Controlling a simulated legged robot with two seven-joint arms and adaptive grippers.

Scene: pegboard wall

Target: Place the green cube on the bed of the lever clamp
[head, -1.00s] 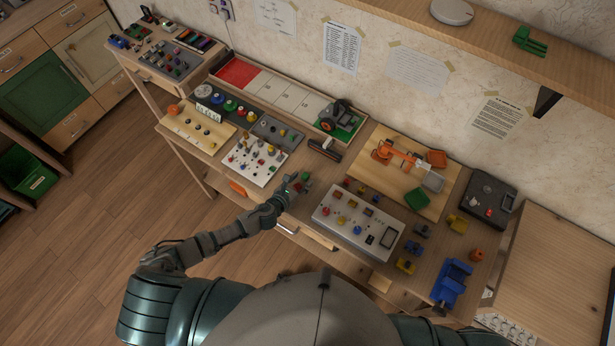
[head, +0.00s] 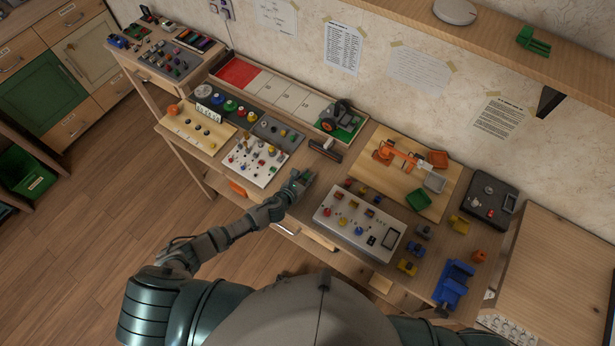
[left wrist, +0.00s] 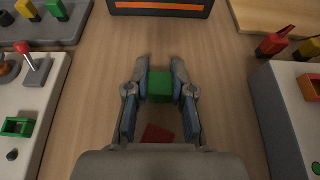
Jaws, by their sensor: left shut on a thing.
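The green cube (left wrist: 160,87) sits between the fingertips of my left gripper (left wrist: 160,84) in the left wrist view, with a finger against each side. In the head view my left gripper (head: 301,178) is low over the bare front of the bench, left of the grey control panel, and mostly hides the cube. The gripper is shut on the cube; I cannot tell whether the cube is lifted. I cannot pick out the lever clamp for certain. My right gripper is not in view.
A red patch (left wrist: 157,134) lies under the gripper. A dark block with an orange stripe (left wrist: 160,8) is ahead. The grey control panel (head: 359,219) is on the right, a white board with knobs (head: 256,160) on the left. A blue vise (head: 453,286) stands far right.

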